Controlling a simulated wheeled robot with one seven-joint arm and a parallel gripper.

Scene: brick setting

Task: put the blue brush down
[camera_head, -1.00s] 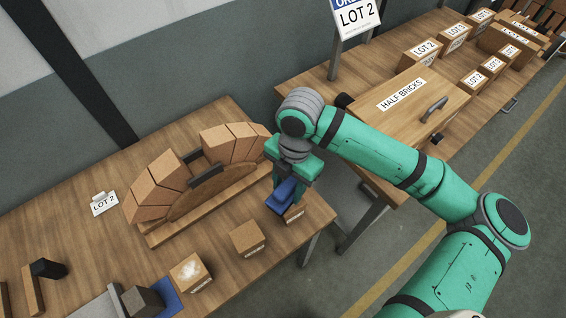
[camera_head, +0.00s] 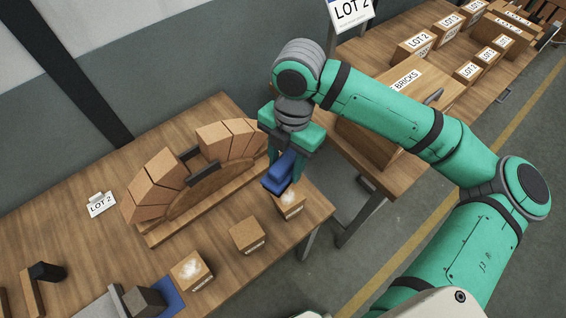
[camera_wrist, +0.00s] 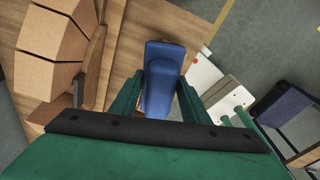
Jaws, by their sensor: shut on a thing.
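My green gripper (camera_head: 291,163) is shut on the blue brush (camera_head: 279,177) and holds it above the right end of the workbench, beside the brick arch. In the wrist view the blue brush (camera_wrist: 163,75) sits between the two green fingers, its top side toward the camera. A brick block with a whitish top (camera_head: 290,203) stands on the bench just below and right of the brush. The brush appears raised over the wood and apart from it; the exact gap is hard to tell.
The brick arch (camera_head: 190,172) on its wooden form stands left of my gripper. Two more blocks, one plain (camera_head: 247,236) and one whitish-topped (camera_head: 191,270), stand along the front edge. A blue pad (camera_head: 168,297) lies near left. A second table (camera_head: 375,150) with boxes stands behind right.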

